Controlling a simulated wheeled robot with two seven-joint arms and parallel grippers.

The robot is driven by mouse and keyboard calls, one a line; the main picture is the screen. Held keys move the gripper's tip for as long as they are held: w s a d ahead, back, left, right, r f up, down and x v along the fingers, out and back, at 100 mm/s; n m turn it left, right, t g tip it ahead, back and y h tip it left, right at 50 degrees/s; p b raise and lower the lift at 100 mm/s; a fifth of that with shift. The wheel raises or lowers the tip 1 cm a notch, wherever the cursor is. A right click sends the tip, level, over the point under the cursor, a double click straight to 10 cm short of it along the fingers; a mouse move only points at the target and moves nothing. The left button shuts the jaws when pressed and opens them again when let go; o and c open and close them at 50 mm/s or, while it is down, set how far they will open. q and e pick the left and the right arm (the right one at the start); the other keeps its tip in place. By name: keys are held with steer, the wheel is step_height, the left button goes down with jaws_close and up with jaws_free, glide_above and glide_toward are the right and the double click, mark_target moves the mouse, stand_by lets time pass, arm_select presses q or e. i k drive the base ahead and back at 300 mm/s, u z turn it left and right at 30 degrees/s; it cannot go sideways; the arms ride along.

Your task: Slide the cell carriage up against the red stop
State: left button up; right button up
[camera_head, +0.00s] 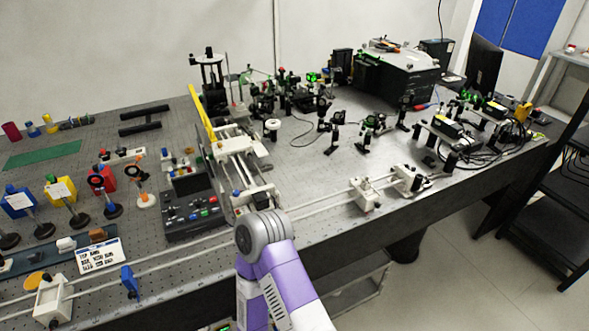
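A rail with two pale rods runs along the front of the bench. A white block carriage (52,300) sits on it at the far left. Another white block (365,194) and a white block with dark parts (409,181) sit at its right end. A blue upright piece (130,281) stands by the rail right of the left block. I cannot tell which block is the cell carriage, and I cannot make out a red stop clearly. One purple and grey arm of mine rises at bottom centre and covers part of the rail. Neither gripper shows.
A black control box (193,213) and a second pale rail assembly with a yellow bar (203,112) stand behind my arm. Colored blocks and lens stands crowd the left. A white label card (98,256) lies front left. Optics fill the back right; the middle right is partly clear.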

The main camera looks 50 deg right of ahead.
mark_target(363, 187)
steer(key=u, duration=0.45)
steer(key=k, duration=0.95)
steer(key=z, duration=1.2)
